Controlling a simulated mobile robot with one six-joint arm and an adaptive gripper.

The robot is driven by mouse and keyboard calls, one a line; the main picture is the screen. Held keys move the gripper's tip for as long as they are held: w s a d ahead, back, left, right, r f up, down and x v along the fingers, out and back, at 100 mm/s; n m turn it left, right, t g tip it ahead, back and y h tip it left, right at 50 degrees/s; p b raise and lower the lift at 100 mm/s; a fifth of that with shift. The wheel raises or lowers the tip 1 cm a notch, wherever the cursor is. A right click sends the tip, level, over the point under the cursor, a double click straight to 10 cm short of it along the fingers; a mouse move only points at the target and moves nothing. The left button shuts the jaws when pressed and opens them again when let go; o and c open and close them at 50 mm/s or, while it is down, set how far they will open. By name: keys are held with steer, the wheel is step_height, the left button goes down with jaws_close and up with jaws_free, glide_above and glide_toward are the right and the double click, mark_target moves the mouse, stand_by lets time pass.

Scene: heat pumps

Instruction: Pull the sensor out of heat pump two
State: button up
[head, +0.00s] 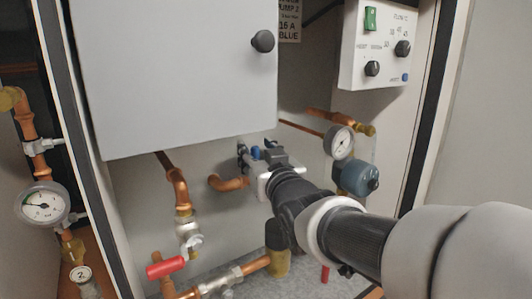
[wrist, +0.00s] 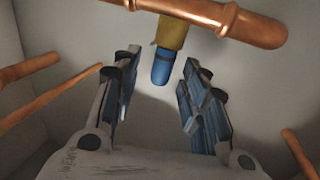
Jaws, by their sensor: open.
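In the wrist view a blue cylindrical end (wrist: 162,67), which looks like the sensor, sticks out of a brass fitting (wrist: 172,32) under a copper pipe (wrist: 220,15). My gripper (wrist: 157,80) is open, with one finger on each side of the line to the blue end. The blue end lies between or just beyond the fingertips, and a gap shows on both sides. In the head view my gripper (head: 257,153) reaches in below the grey box (head: 180,70). A small blue spot (head: 255,152) shows at its fingers; I cannot tell whether it is the sensor.
A pressure gauge (head: 341,142) and a blue-grey round component (head: 358,178) stand right of my gripper. A red-handled valve (head: 166,268) and copper pipes lie below left. A control panel (head: 379,45) hangs upper right. In the wrist view, copper pipes (wrist: 45,92) run at the left.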

jaws_close()
stand_by(0.5)
steer(key=shift+r, duration=0.1)
steer(key=shift+r+p, duration=0.65)
steer(key=shift+r, duration=0.9)
steer(key=shift+s, duration=0.1)
steer(key=s+d+p, duration=0.5)
steer(key=s+d, duration=0.4)
steer(key=s, duration=0.4)
steer(key=shift+s, duration=0.15)
